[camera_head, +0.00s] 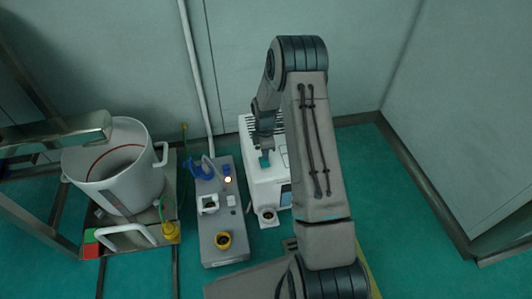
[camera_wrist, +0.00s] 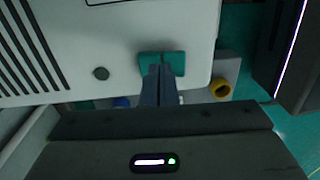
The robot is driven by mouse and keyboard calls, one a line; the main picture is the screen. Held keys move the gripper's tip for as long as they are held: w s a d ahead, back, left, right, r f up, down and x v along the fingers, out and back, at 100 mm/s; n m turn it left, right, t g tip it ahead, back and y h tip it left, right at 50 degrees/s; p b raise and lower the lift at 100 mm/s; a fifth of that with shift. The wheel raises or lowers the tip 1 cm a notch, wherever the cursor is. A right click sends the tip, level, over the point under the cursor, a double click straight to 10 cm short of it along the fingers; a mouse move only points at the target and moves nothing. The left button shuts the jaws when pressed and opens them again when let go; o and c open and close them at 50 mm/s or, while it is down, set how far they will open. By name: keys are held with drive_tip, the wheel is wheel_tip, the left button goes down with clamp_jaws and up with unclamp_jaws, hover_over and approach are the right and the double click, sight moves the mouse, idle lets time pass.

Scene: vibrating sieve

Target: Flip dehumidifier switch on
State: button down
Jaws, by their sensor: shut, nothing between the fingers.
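The dehumidifier appears to be the white box with dark vent slots (camera_head: 262,182) behind my arm; its white top also fills much of the wrist view (camera_wrist: 120,25). A small dark round knob (camera_wrist: 101,73) sits on that face, left of my fingers; I cannot tell for sure that it is the switch. My gripper (camera_head: 265,160) points down over the box. My arm hides the box's right part.
A grey control unit (camera_head: 222,245) with a lit button, blue part and yellow ring stands left of the box. Further left is a large white pot (camera_head: 115,165) on a metal frame. A wall is close behind. Green floor (camera_head: 400,215) is free at the right.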

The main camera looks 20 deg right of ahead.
wheel_tip(320, 180, up, 12)
drive_tip(key=p, duration=0.4)
drive_tip(key=shift+w+d+r, duration=0.15)
drive_tip(key=shift+w+r, duration=0.1)
drive_tip(key=shift+w, duration=0.1)
drive_tip(key=shift+f, duration=0.1)
drive_tip(key=w+a+g+b, duration=0.1)
drive_tip(key=b, duration=0.2)
drive_tip(key=shift+g, duration=0.4)
